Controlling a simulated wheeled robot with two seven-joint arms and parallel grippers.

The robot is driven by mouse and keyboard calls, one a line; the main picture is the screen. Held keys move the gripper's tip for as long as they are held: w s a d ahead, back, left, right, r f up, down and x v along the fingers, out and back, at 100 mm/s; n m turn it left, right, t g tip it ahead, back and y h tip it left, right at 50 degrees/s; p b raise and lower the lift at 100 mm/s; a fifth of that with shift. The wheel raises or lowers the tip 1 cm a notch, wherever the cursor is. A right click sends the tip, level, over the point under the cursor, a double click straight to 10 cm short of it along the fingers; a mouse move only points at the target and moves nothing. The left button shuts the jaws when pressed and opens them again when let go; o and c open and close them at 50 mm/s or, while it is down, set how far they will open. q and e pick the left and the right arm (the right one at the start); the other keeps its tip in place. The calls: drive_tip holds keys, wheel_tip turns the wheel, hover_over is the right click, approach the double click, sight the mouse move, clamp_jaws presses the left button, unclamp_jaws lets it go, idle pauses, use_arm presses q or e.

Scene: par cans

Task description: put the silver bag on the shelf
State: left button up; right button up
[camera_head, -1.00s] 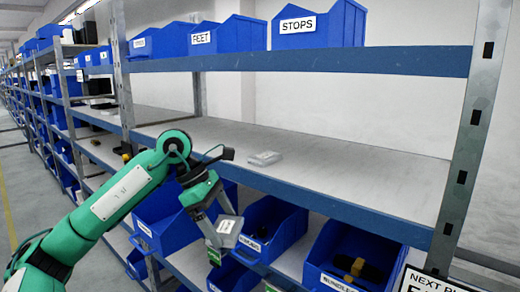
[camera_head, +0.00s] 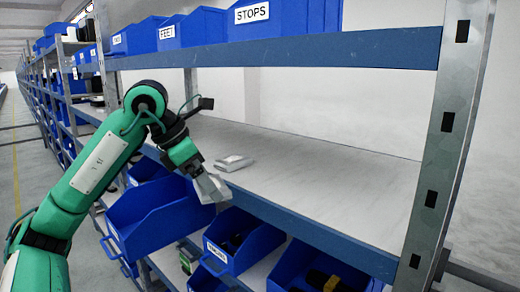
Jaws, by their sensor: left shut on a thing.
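My left gripper (camera_head: 197,172) is shut on a silver bag (camera_head: 213,189) and points down to the right. The held bag hangs in front of the shelf's blue front edge, above the lower bins. The gripper covers its upper part. The shelf (camera_head: 320,180) is a pale, wide board at middle height. A second silver bag (camera_head: 234,162) lies flat on it near the front edge, just right of and behind the gripper. My right gripper is out of view.
Blue bins stand on the upper shelf, one labelled STOPS (camera_head: 270,20). More blue bins (camera_head: 160,215) sit below the middle shelf. A grey metal post (camera_head: 455,130) bounds the shelf on the right. The middle shelf right of the lying bag is clear.

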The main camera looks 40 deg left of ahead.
use_arm(q)
drive_tip(key=w+d+p, duration=0.2)
drive_tip(key=w+p, duration=0.1)
drive_tip(key=w, duration=0.1)
drive_tip(key=w+d+p, duration=0.2)
drive_tip(key=w, duration=0.1)
drive_tip(key=w+d+p, duration=0.2)
drive_tip(key=w+p, duration=0.1)
drive_tip(key=w, duration=0.1)
drive_tip(key=shift+w+r+p, duration=0.25)
drive_tip(key=shift+w+p, duration=0.05)
drive_tip(key=shift+p, duration=0.05)
drive_tip(key=shift+w+d+f, duration=0.1)
drive_tip(key=shift+w+d, duration=0.1)
drive_tip(key=shift+w, duration=0.25)
drive_tip(key=shift+w+d+r+p, duration=0.1)
drive_tip(key=shift+w+d+p, duration=0.2)
drive_tip(key=shift+w+p, duration=0.25)
drive_tip(key=shift+w+d+r+p, duration=0.1)
drive_tip(key=shift+w+d+p, duration=0.2)
drive_tip(key=shift+w+p, duration=0.2)
drive_tip(key=shift+p+x, duration=0.4)
drive_tip(key=shift+x, duration=0.45)
drive_tip(key=shift+w+f, duration=0.1)
drive_tip(key=shift+f, duration=0.1)
drive_tip(key=shift+a, duration=0.1)
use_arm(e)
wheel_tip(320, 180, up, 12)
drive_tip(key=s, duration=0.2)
